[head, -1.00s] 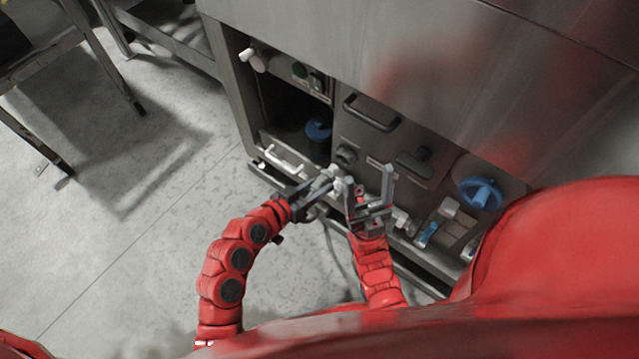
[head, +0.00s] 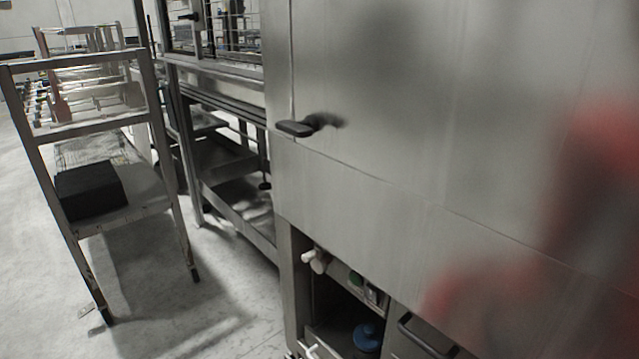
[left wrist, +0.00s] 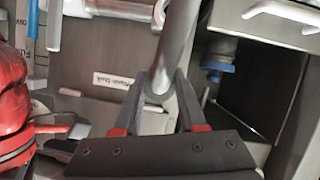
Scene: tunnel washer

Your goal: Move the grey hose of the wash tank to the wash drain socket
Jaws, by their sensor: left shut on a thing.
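The grey hose (left wrist: 180,38) runs down from the top of the left wrist view into my left gripper (left wrist: 160,90). The two dark fingers of this gripper are shut on the hose near its lower end. Behind them is a steel panel with a small white label (left wrist: 113,80) whose words are too small to read surely. I cannot make out the wash drain socket. Neither gripper shows in the head view. A red arm part of mine stands at the left edge of the wrist view, but I cannot pick out the right gripper.
An open compartment (left wrist: 262,85) with a blue-rimmed fitting (left wrist: 215,68) is beside my left gripper. In the head view, the washer's steel front (head: 400,140) fills the right. A cart (head: 150,195) with a black box (head: 90,190) stands left.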

